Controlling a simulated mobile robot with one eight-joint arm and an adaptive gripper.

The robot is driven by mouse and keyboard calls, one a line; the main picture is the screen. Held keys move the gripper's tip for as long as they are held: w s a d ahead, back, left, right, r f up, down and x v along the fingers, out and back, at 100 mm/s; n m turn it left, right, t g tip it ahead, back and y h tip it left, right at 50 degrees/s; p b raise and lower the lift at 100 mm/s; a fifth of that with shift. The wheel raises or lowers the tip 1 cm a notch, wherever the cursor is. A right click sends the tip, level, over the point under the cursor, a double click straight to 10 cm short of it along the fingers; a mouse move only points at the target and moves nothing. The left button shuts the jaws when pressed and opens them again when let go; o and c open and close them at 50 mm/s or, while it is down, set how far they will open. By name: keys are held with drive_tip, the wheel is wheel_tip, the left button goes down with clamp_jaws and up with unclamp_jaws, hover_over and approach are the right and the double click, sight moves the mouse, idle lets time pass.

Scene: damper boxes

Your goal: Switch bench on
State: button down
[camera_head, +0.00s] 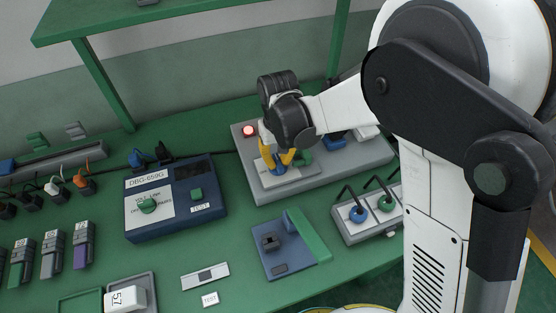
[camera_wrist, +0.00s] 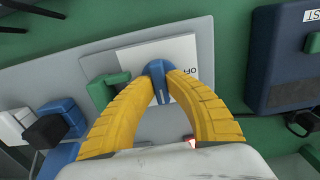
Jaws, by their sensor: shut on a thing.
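The grey bench panel (camera_head: 240,172) lies on the green bench, below my arm. Its blue rotary knob (camera_wrist: 158,68) sits on a white label plate (camera_wrist: 185,50) with partly hidden lettering. The yellow fingers of my gripper (camera_wrist: 161,80) are closed on the knob from both sides. In the head view my gripper (camera_head: 276,160) points down at the knob, which is mostly hidden there. A round lamp (camera_head: 249,130) at the panel's back left glows red; its edge also shows in the wrist view.
A dark blue DBG-659G box (camera_head: 165,222) with a green knob stands left of the panel. A grey box with two toggle levers (camera_head: 358,213) is at the front right. A blue plate with a green side (camera_head: 283,258) lies in front. A green shelf (camera_head: 150,18) overhangs behind.

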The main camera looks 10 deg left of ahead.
idle(0.3)
drive_tip(key=c, duration=1.4)
unclamp_jaws()
